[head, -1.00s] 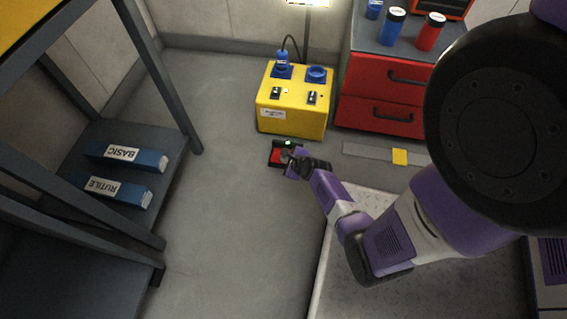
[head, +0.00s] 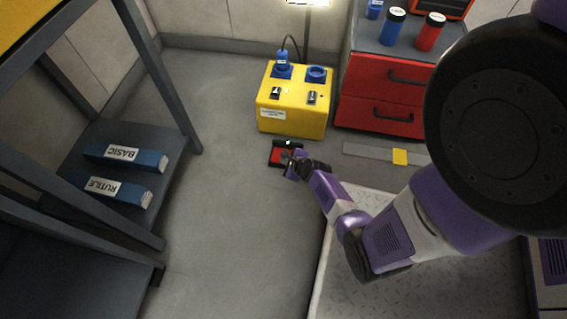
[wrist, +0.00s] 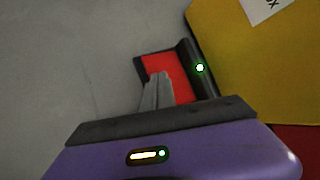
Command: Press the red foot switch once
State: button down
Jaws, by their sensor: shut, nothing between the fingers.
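The red foot switch (head: 275,157) lies on the floor in front of the yellow box, a red pedal in a black housing. A green light glows on its housing. The pedal also shows in the wrist view (wrist: 168,68), with the lit green lamp to its right. My gripper (head: 288,162) is at the switch, over the right part of the pedal. In the wrist view its closed fingers (wrist: 157,92) overlap the lower part of the pedal and hide some of it. They hold nothing. I cannot tell whether the fingertips touch the pedal.
The yellow box (head: 291,118) with blue sockets stands just behind the switch. A red drawer cabinet (head: 379,95) is at its right. A dark shelf rack (head: 125,215) with blue packs is at the left. The floor (head: 225,215) between rack and switch is clear.

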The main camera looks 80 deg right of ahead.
jog(key=shift+f, duration=0.75)
dwell(1.1)
jog(key=shift+r+p, duration=1.25)
notch_tip(320, 180, up, 5)
jog(key=p, duration=0.5)
jog(key=shift+d, duration=0.15)
dwell(0.5)
